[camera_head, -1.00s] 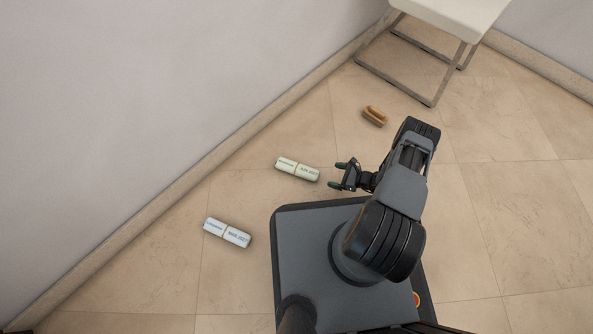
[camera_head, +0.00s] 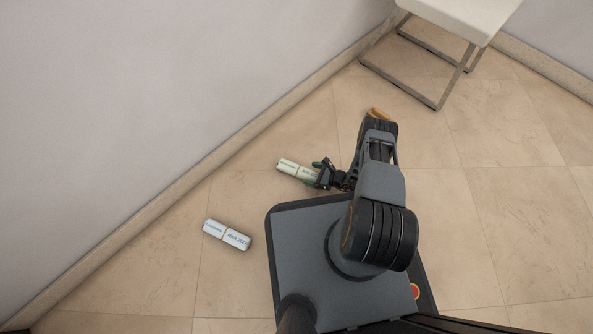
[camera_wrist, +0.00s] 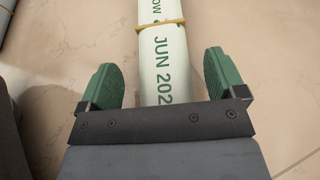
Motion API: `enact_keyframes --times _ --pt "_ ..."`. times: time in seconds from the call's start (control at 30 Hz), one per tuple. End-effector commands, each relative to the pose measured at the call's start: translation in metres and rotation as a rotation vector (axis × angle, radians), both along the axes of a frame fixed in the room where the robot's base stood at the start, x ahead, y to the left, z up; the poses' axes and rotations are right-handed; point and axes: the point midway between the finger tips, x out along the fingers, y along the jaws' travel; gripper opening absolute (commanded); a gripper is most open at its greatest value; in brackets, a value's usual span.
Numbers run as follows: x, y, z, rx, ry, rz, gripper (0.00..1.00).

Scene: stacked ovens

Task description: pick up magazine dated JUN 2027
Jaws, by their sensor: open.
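The rolled magazine with green print (camera_head: 289,166) lies on the floor in the head view. In the wrist view this magazine (camera_wrist: 163,55) shows "JUN 202", with the last digit hidden by my gripper, and a tan band around it. My gripper (camera_head: 318,172) is open at its right end. In the wrist view the two green fingers of my gripper (camera_wrist: 168,78) stand on either side of the roll, with a gap on each side. A second rolled magazine, with blue print reading like "NOV 202" (camera_head: 227,235), lies to the lower left.
A brown object (camera_head: 377,113) lies behind my arm, partly hidden. A white chair with metal legs (camera_head: 452,18) stands at the top right. The wall and its baseboard (camera_head: 190,180) run along the left. The floor between the two magazines is clear.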

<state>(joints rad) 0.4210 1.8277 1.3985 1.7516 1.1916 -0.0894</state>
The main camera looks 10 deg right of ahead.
Motion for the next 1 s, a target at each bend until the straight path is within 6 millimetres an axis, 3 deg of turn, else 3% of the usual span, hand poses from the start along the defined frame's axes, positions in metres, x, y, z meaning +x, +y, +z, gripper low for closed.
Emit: enact_keyframes --times 0.3,0.9,1.0 --pt "0.0013 -0.0035 -0.0012 -0.001 -0.001 -0.016 0.89" --pt "0.0011 -0.0021 -0.0012 0.0 0.0 -0.012 0.32" --pt "0.0012 -0.002 -0.0009 0.001 -0.001 -0.012 0.28"
